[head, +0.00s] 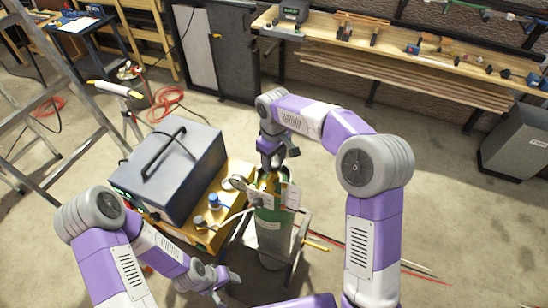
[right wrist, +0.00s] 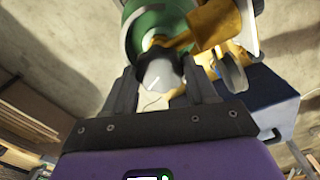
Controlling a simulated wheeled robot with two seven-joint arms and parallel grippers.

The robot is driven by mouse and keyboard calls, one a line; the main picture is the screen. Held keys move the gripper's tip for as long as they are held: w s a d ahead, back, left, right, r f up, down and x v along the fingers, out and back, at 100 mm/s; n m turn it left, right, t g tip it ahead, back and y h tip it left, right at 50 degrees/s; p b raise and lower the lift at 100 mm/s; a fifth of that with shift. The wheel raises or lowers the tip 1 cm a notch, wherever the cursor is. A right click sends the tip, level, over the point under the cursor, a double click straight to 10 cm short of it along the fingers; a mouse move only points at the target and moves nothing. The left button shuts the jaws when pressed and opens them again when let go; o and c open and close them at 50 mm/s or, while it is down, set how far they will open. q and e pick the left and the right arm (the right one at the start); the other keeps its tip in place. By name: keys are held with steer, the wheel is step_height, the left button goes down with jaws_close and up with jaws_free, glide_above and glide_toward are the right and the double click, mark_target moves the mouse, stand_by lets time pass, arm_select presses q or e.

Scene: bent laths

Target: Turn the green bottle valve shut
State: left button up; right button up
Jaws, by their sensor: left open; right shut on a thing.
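The green-shouldered bottle (head: 272,236) stands upright in a grey frame just right of the box-shaped machine. Yellow valve parts (head: 268,184) sit on its top, with a round gauge (head: 238,182) on the left side. My right gripper (head: 270,163) reaches down onto the valve from above. In the right wrist view the right gripper (right wrist: 164,80) is shut on a pale grey rounded piece (right wrist: 160,74), seemingly the valve's knob, with the green shoulder (right wrist: 150,25) beyond. My left gripper (head: 222,284) is open and empty, low in front and left of the bottle.
A dark blue machine (head: 175,168) stands on a yellow cart (head: 205,240) close left of the bottle. A stepladder (head: 60,100) is at left. A workbench (head: 420,55) with laths runs along the back. Floor at right is mostly clear.

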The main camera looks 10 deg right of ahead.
mark_target(274, 162)
steer(key=shift+m, duration=2.4)
steer(key=o, duration=1.1)
steer(key=shift+c, duration=0.2)
step_height(274, 162, up, 8)
steer(key=shift+f+p, duration=0.15)
steer(key=shift+p, duration=0.25)
steer(key=shift+f, duration=0.1)
